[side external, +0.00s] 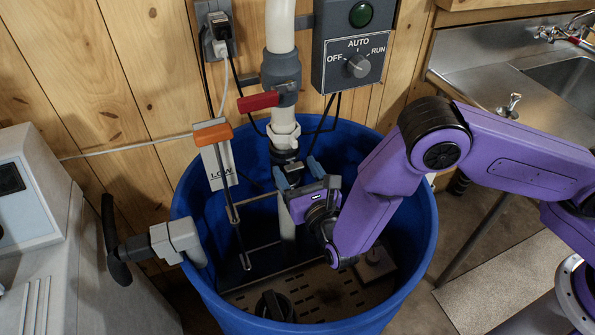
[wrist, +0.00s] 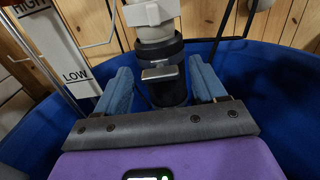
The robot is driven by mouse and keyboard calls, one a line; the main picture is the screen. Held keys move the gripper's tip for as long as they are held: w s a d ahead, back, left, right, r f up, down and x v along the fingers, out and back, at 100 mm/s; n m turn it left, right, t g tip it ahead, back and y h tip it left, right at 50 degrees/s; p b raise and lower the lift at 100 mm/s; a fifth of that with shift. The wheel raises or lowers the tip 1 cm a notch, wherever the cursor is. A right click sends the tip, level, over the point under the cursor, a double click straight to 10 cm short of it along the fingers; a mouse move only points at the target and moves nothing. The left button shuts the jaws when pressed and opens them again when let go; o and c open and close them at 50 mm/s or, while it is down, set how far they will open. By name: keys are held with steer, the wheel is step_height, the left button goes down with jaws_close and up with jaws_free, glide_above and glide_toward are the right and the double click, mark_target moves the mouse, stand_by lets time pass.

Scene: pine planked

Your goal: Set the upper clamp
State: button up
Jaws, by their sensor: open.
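A black rubber coupling (wrist: 168,94) joins the white pipe (side external: 282,118) below its white fitting (wrist: 149,14). A metal clamp band with a flat grey tab (wrist: 163,73) sits around the upper part of the coupling in the wrist view. The coupling also shows in the side view (side external: 284,157), where the clamp is too small to make out clearly. My gripper (side external: 298,172) is inside the mouth of the blue barrel, just below the coupling. Its blue fingers (wrist: 160,68) are open, one on each side of the coupling and tab, with nothing gripped. Any lower clamp is hidden.
The blue barrel (side external: 186,258) surrounds my gripper. A float rod with an orange top (side external: 213,132) and a LOW sign (side external: 218,166) stand to the left. A red valve handle (side external: 258,101) and a control box (side external: 352,62) are above. A grey hose fitting (side external: 176,240) hooks over the rim.

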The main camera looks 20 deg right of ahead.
steer(key=c, duration=1.1)
steer(key=shift+o, duration=0.2)
steer(key=shift+m, duration=0.3)
steer(key=m, duration=0.3)
steer(key=shift+m, duration=0.3)
steer(key=m, duration=0.3)
steer(key=shift+m, duration=0.4)
steer(key=m, duration=0.3)
steer(key=shift+m, duration=2)
